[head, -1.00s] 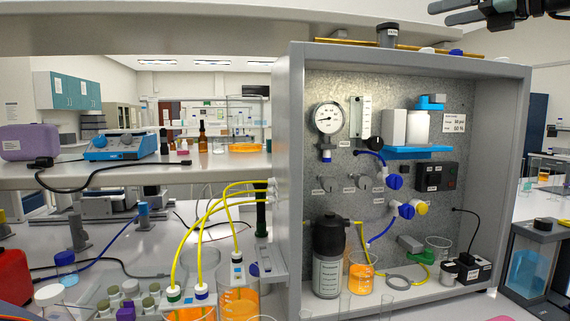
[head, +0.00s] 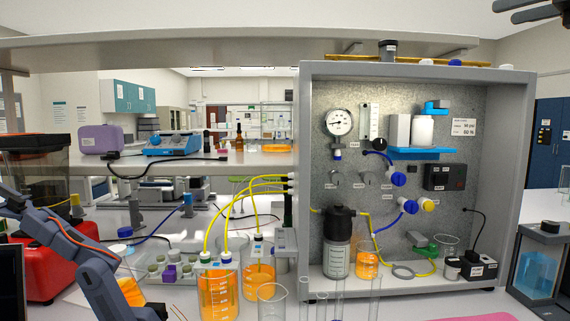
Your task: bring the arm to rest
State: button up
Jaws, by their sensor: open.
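My gripper (head: 505,11) is at the top right edge of the head view. Only its two dark fingers show, pointing left and spread apart with nothing between them. The rest of the gripper and most of the arm lie outside the frame. The fingers are above and right of the grey rig cabinet (head: 306,180) in the picture, and they touch nothing that I can see.
The cabinet holds a gauge (head: 339,122), a dark-capped bottle (head: 337,255) and blue valves. Orange-filled beakers (head: 219,297) with yellow tubes and empty glassware (head: 272,302) stand in front. A small dark-framed tank (head: 540,262) is at the right.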

jog(key=s+a+f+n+g, duration=0.1)
jog(key=a+f+n+g, duration=0.5)
jog(key=a+f, duration=0.7)
jog(key=s+a+f+n+g, duration=0.1)
jog(key=a+f+n+g, duration=0.3)
jog(key=a+f+n, duration=0.9)
jog(key=s+a+f+n+g+h, duration=0.2)
jog(key=s+f+n+g+h, duration=0.4)
jog(key=s+f+n, duration=1.3)
jog(key=s+f+h, duration=0.1)
jog(key=s+f, duration=0.3)
jog(key=f, duration=0.4)
jog(key=shift+s+f+h, duration=0.15)
jog(key=shift+s+h, duration=0.1)
jog(key=shift+h, duration=0.05)
